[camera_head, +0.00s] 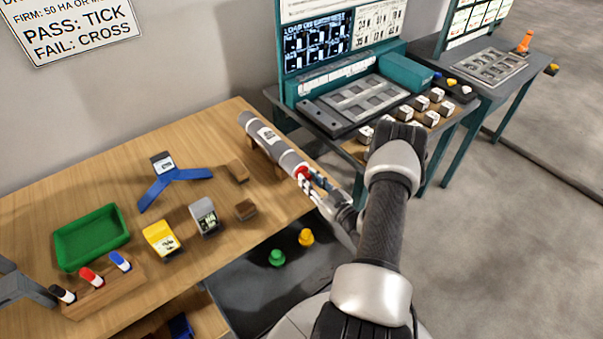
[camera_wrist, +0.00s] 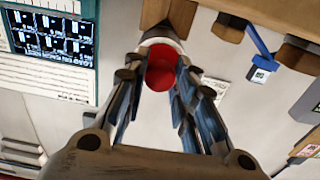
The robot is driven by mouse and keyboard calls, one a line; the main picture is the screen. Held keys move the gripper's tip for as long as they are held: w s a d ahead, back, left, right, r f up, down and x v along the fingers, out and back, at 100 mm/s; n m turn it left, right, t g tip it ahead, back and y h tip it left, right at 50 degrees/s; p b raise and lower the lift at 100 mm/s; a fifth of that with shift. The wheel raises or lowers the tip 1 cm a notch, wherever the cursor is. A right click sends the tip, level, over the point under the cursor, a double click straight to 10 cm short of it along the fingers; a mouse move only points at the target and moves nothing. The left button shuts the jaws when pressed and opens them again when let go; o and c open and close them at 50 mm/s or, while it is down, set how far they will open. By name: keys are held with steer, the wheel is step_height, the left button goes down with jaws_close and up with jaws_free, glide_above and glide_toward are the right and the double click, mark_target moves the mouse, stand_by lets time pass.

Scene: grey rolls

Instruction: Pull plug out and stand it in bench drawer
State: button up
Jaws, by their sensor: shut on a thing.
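The red plug (camera_head: 302,173) sits at the near end of the grey roll (camera_head: 275,143). In the wrist view the plug (camera_wrist: 162,68) shows as a red disc against the roll's pale rim (camera_wrist: 160,38). My gripper (camera_head: 310,183) is shut on the plug, with one finger on each side of it. The fingers hide part of the plug's sides. The bench drawer (camera_head: 240,290) is dark inside and stands open below the bench's front edge.
The roll rests on wooden supports on the bench (camera_head: 100,190). A green tray (camera_head: 93,237), a pen block (camera_head: 105,290), a yellow device (camera_head: 161,240), a grey device (camera_head: 204,217) and a blue stand (camera_head: 172,180) are to the left. A test station (camera_head: 350,95) stands behind.

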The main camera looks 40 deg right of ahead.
steer(key=shift+c, duration=0.9)
steer(key=shift+r, duration=0.1)
steer(key=s, duration=0.6)
steer(key=shift+a, duration=0.3)
stand_by(0.4)
